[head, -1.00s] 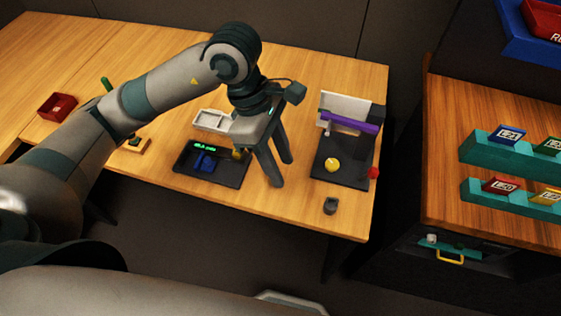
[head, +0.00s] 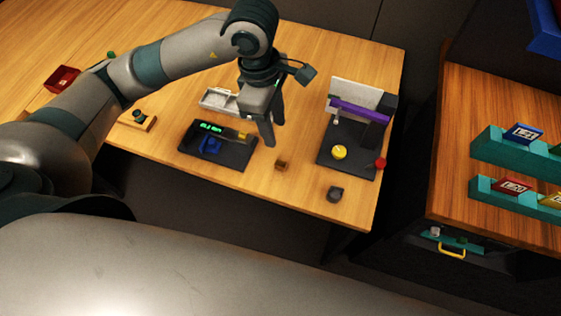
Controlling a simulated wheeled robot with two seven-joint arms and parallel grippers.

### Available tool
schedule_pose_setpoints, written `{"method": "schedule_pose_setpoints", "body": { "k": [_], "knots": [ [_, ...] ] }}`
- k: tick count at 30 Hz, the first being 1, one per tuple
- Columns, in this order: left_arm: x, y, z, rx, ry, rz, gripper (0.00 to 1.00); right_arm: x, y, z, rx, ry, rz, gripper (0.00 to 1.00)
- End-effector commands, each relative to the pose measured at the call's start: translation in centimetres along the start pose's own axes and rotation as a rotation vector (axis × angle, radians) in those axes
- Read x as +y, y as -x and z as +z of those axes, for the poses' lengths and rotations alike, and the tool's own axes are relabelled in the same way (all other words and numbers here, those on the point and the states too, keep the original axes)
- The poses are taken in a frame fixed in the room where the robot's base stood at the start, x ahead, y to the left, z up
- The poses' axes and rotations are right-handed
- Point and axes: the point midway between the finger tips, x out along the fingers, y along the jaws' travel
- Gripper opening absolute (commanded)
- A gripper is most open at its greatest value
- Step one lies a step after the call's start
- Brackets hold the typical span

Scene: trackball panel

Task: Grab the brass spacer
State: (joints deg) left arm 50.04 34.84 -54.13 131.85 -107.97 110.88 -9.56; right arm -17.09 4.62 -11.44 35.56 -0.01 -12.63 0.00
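My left gripper (head: 274,134) points down over the table, its two fingers apart with nothing visible between them. A small brownish, brass-like block (head: 282,165) lies on the bare wood just in front of the fingertips, apart from them. A yellow-brass piece (head: 244,136) sits at the right end of the black panel (head: 222,159), left of the fingers. I cannot tell for certain which of these two is the brass spacer. My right gripper is not in view.
The black panel has a green display and blue parts. A white tray (head: 216,101) stands behind it. To the right is a dark stand with a purple bar (head: 360,112) and yellow ball (head: 339,152); a dark grey piece (head: 335,193) lies near the front edge.

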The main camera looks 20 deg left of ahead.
Motion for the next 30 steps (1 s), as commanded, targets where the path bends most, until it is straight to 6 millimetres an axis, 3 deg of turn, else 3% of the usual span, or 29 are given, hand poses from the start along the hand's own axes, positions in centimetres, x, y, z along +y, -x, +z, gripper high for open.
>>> {"method": "schedule_pose_setpoints", "body": {
  "k": [15, 21, 30],
  "knots": [
    [-0.1, -8.5, 0.0, 0.000, 0.002, -0.005, 0.38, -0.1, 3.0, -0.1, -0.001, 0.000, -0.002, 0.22],
    [-0.1, -9.7, 0.0, 0.000, 0.000, -0.001, 0.38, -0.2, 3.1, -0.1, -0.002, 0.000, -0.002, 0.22],
    [0.0, -9.8, 0.0, 0.000, 0.000, -0.001, 0.38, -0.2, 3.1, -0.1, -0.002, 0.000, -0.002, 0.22]
  ]
}}
